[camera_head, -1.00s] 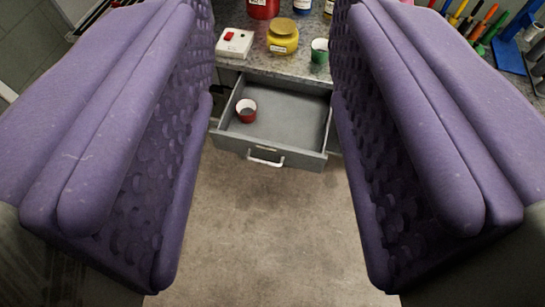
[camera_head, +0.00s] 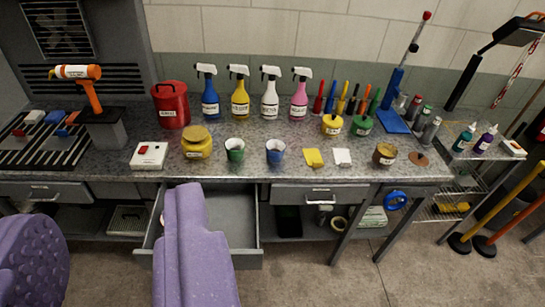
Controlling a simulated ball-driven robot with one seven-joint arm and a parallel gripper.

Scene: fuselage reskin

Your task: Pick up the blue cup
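The blue cup (camera_head: 276,151) stands upright on the speckled grey workbench (camera_head: 330,176), near its front edge, right of the green cup (camera_head: 235,150). My gripper (camera_head: 106,215) is open, with its two purple padded fingers wide apart at the lower left. Nothing shows held between them. The fingers are in front of the bench, left of and below the blue cup in the picture.
An open drawer (camera_head: 232,220) juts from the bench, partly hidden by my right finger. A yellow jar (camera_head: 197,142) and a white box with a red button (camera_head: 149,156) stand left of the cups. Spray bottles (camera_head: 270,93) stand behind. Yellow and white sponges (camera_head: 313,157) lie to the right.

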